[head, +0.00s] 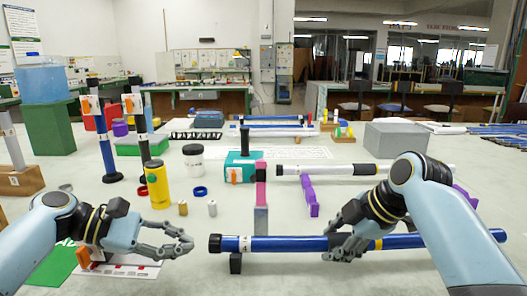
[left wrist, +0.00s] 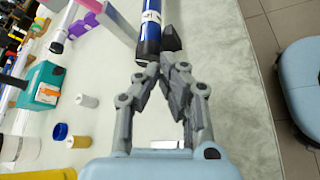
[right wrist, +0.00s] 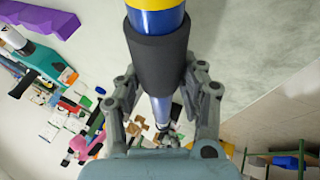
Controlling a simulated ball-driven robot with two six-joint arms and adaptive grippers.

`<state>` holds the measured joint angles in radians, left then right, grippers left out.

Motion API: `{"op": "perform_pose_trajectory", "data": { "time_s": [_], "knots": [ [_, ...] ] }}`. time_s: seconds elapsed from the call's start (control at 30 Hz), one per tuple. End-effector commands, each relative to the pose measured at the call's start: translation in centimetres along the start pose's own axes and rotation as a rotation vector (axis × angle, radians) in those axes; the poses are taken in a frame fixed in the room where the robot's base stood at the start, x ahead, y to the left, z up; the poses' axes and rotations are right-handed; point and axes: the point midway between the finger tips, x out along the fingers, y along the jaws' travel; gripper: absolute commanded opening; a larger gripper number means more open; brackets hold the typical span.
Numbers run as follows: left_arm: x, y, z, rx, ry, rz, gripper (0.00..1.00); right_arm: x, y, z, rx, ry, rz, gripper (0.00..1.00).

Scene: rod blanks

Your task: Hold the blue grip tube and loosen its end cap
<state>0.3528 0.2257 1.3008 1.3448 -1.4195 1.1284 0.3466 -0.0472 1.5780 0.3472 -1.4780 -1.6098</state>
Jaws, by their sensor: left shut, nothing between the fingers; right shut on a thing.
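The blue grip tube (head: 285,243) lies level across the front of the table. It has a black end cap (head: 214,243) at its left end, a dark grip sleeve and a yellow band (head: 376,244). My right gripper (head: 335,246) is shut on the tube at the dark sleeve (right wrist: 158,55), which sits between its fingers in the right wrist view. My left gripper (head: 190,245) is shut and empty, just left of the end cap and apart from it. In the left wrist view the capped end (left wrist: 149,48) is just beyond the left fingertips (left wrist: 163,65).
A black support (head: 236,263) stands under the tube's left part. A pink and grey post (head: 261,195) rises just behind it. The table between the grippers' front edge is bare.

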Motion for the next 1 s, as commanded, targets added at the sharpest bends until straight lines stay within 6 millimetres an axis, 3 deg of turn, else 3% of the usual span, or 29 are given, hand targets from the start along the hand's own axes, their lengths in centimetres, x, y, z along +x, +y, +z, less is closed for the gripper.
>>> {"op": "perform_pose_trajectory", "data": {
  "time_s": [0.33, 1.0],
  "knots": [
    [3.0, 0.0, 1.6, -0.001, 0.0, 0.001, 0.0, 0.0, 0.0, 0.0, 0.0, 0.0, 0.001, 0.05],
    [3.3, 0.1, 1.6, -0.001, 0.001, 0.001, 0.0, 0.0, 0.0, 0.0, 0.0, 0.0, 0.001, 0.05]
  ]
}}
